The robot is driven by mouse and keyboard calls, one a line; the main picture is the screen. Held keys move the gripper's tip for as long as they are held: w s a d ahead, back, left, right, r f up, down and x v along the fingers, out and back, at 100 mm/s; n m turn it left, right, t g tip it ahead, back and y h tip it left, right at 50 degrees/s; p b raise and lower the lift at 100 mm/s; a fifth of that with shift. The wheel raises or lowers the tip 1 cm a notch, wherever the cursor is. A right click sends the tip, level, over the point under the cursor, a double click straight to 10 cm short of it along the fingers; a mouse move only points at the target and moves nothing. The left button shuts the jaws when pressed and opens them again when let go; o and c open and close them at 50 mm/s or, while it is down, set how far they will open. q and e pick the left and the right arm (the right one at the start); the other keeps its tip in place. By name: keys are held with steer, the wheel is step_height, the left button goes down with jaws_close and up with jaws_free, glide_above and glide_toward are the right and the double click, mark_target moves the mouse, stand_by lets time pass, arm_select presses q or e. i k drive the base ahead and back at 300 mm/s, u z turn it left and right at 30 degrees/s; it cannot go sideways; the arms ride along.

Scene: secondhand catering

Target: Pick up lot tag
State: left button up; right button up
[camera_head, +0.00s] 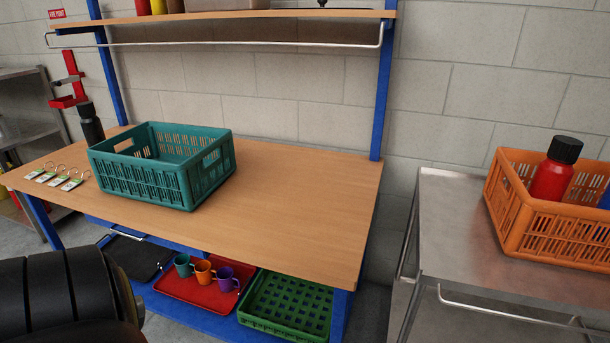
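Several lot tags (53,178) lie in a row on the wooden tabletop at its left end. Each is a small white and green tag with a metal ring. They lie left of a teal crate (160,178), apart from it. A black cylindrical part of my own arm fills the lower left corner. Neither of my grippers shows in the head view.
The wooden table (290,200) is clear right of the crate. A dark bottle (91,124) stands behind the crate's left end. Below are a red tray (196,295) with cups and a green basket (290,303). An orange crate (560,225) with bottles sits on a metal cart (455,240) at right.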

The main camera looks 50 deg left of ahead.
mark_target(69, 187)
steer(key=u, duration=2.95)
